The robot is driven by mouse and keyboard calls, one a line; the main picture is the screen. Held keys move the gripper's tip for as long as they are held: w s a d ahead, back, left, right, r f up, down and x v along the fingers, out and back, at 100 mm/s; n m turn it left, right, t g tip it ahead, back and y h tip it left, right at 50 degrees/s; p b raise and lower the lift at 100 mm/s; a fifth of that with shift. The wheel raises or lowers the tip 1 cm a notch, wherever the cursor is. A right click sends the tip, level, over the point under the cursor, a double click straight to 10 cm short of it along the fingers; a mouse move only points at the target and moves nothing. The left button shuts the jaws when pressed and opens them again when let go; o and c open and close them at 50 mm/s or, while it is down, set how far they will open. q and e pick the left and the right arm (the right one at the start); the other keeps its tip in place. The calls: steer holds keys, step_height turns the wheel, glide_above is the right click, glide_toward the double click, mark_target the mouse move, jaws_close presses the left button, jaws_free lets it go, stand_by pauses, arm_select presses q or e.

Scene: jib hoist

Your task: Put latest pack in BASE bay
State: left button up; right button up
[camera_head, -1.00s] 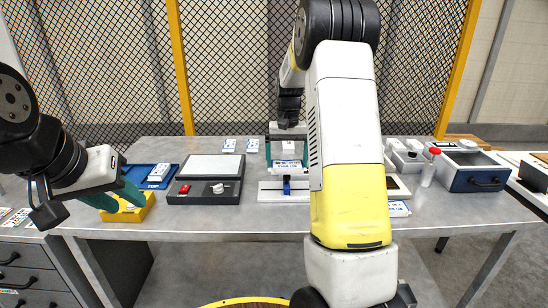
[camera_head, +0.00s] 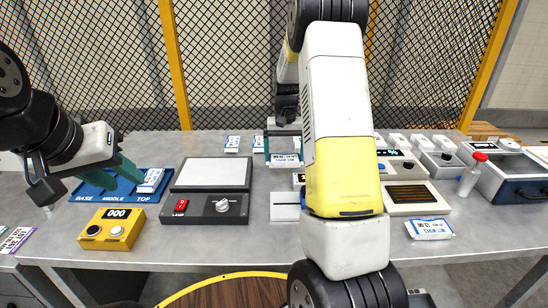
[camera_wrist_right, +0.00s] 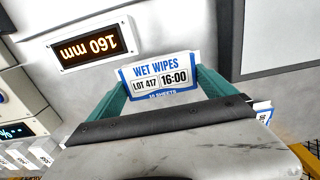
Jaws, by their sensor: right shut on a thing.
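My right gripper (camera_head: 283,146) is shut on a white and blue wet wipes pack (camera_head: 284,160) at the back middle of the table. In the right wrist view the held pack (camera_wrist_right: 160,77) reads LOT 417, 16:00, between the teal fingers. A blue tray (camera_head: 95,193) at the left has labels BASE, MIDDLE and TOP. One pack (camera_head: 150,181) lies in its TOP part. My left gripper (camera_head: 118,176) is open over the tray, its fingers hiding part of the other bays. Two packs (camera_head: 232,144) (camera_head: 258,143) lie at the back. Another pack (camera_head: 430,229) lies at the right front.
A yellow counter box (camera_head: 112,228) reading 000 stands in front of the tray. A display (camera_wrist_right: 90,45) reads 160 mm. My right arm hides the middle.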

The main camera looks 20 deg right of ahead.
mark_target(284, 165)
steer(key=shift+f, duration=2.05)
steer(key=o, duration=1)
steer(key=shift+f, duration=0.1)
